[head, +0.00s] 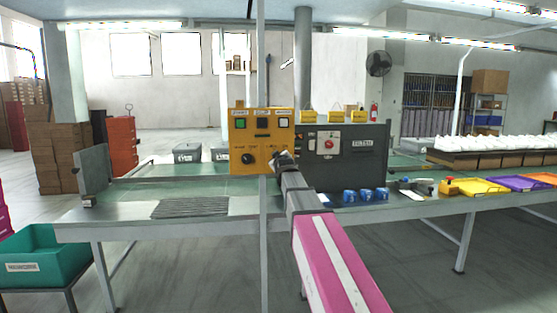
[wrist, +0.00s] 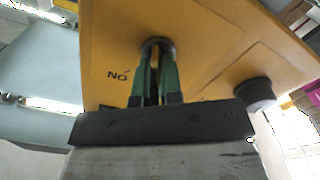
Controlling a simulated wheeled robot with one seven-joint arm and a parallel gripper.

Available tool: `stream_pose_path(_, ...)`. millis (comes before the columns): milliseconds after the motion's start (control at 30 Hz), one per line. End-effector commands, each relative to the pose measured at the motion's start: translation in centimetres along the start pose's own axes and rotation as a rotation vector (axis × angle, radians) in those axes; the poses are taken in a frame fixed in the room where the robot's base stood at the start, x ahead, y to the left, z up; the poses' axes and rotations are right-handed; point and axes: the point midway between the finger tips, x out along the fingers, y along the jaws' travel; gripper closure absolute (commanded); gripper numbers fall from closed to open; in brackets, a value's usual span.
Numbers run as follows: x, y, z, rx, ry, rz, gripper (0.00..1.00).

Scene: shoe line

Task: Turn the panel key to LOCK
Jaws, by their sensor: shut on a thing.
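The yellow control panel (head: 240,135) stands on the bench at the middle of the head view. It fills most of the wrist view (wrist: 210,55), seen upside down. My gripper (head: 281,160) is at the panel's lower right in the head view and hides the key there. In the wrist view its green-sided fingers (wrist: 156,72) are shut at the dark round key switch (wrist: 158,43), gripping the key. The key itself is mostly hidden between the fingers, so its angle cannot be told. An inverted "ON" mark shows beside the switch; no LOCK mark is legible.
A black knob (head: 248,158) sticks out of the panel beside the key, also in the wrist view (wrist: 253,94). A dark grey machine box (head: 360,150) stands close at right. Blue cups (head: 366,195) and trays (head: 478,187) lie along the bench to the right.

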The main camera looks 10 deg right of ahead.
Motion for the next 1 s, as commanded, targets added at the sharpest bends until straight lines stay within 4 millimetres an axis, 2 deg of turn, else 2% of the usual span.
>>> stream_pose_path(467, -0.04, -0.05, 0.00, -0.015, 0.000, 0.000, 1.00)
stream_pose_path(500, -0.04, -0.05, 0.00, -0.015, 0.000, 0.000, 0.84)
stream_pose_path(567, -0.04, -0.05, 0.00, -0.014, 0.000, 0.000, 0.68)
stream_pose_path(867, -0.09, -0.02, 0.01, -0.013, 0.000, 0.000, 0.68)
stream_pose_path(1000, -0.79, -0.03, 0.01, -0.012, 0.000, 0.000, 0.68)
